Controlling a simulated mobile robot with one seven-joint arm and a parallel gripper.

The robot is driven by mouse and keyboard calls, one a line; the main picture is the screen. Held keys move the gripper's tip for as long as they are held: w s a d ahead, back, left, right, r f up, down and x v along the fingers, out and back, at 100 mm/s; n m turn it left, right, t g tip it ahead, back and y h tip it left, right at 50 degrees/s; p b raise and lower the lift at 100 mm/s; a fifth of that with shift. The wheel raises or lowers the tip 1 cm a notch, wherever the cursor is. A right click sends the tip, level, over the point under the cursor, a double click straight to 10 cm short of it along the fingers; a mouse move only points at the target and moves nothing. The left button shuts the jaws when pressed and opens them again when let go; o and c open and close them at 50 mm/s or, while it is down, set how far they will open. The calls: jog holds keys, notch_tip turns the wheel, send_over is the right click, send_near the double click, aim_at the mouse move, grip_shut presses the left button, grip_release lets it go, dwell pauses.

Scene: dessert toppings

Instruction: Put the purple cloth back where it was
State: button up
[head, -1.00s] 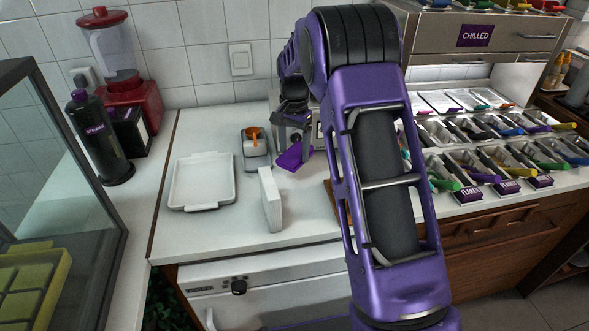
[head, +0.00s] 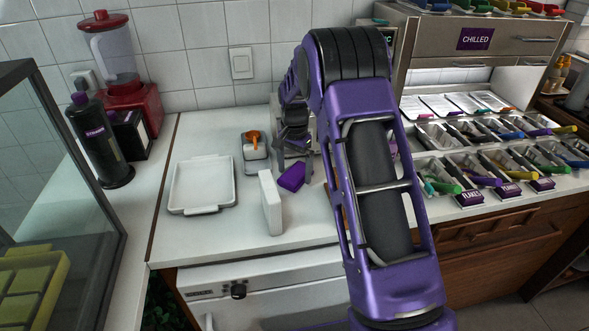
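The purple cloth (head: 292,177) is a small folded block near the middle of the white counter, right of a white upright block. My gripper (head: 293,168) reaches down over it from behind, with a dark finger at each side of the cloth. It appears shut on the cloth, though the contact is small in the picture. I cannot tell whether the cloth touches the counter. My large purple arm link hides the counter to the right of it.
A white upright block (head: 270,202) stands just left of the cloth. A white tray (head: 203,208) lies further left, and a small container with an orange top (head: 254,150) stands behind. Topping bins with colored handles (head: 478,180) fill the right side. The front counter strip is clear.

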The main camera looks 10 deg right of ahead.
aim_at(294, 173)
jog(key=shift+r, duration=0.1)
notch_tip(294, 173, up, 12)
jog(key=p, duration=0.1)
dwell(0.5)
jog(key=shift+r, duration=0.1)
